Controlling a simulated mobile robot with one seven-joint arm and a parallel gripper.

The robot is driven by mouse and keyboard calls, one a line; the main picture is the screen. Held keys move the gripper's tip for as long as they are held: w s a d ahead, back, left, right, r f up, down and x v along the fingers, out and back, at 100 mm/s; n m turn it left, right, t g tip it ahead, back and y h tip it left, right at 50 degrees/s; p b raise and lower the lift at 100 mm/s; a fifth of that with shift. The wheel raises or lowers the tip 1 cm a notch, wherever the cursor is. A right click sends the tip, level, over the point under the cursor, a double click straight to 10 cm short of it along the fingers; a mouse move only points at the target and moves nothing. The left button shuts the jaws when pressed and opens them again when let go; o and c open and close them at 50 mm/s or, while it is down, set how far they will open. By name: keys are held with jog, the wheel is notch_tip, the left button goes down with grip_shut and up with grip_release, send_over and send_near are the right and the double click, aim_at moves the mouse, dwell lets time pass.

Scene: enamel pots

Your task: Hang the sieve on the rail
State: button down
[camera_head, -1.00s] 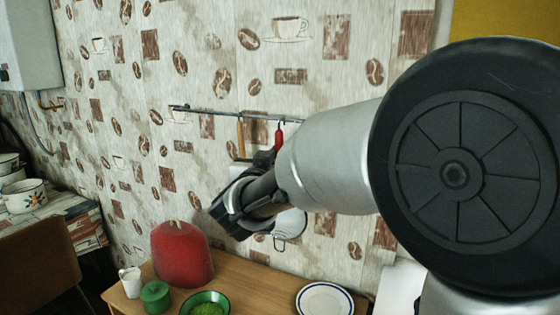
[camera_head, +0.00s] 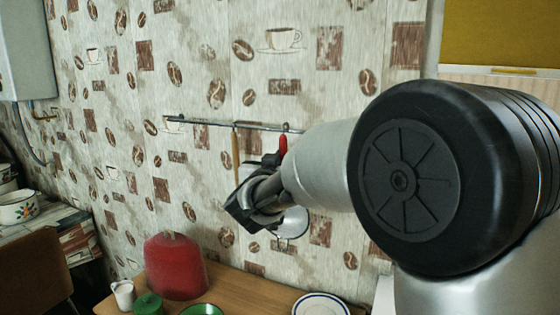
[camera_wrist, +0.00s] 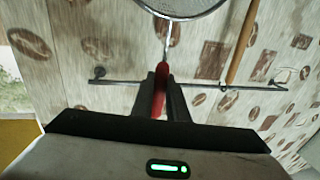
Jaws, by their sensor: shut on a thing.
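The sieve has a red handle (camera_wrist: 159,92) and a round wire-mesh bowl (camera_wrist: 180,5), partly cut off at the top of the wrist view. In the head view its red handle end (camera_head: 283,145) shows just below the rail (camera_head: 205,122), and the pale bowl (camera_head: 292,222) shows below my arm. My gripper (camera_wrist: 160,78) is shut on the red handle, close to the wall. The rail (camera_wrist: 125,83) crosses behind the fingers in the wrist view. My gripper and arm hide the middle of the sieve. I cannot tell whether the handle end touches the rail or a hook.
A wooden-handled utensil (camera_head: 236,155) hangs on the rail just left of the sieve. Below, the wooden table (camera_head: 250,285) holds a red rounded object (camera_head: 175,265), a white cup (camera_head: 123,295), green dishes (camera_head: 148,304) and a plate (camera_head: 320,305). The rail's left part is free.

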jog(key=w+d+f+b, duration=0.1)
jog(key=w+d+f, duration=0.1)
jog(key=w, duration=0.6)
jog(key=shift+d, duration=0.65)
dwell(0.5)
jog(key=shift+s+f, duration=0.1)
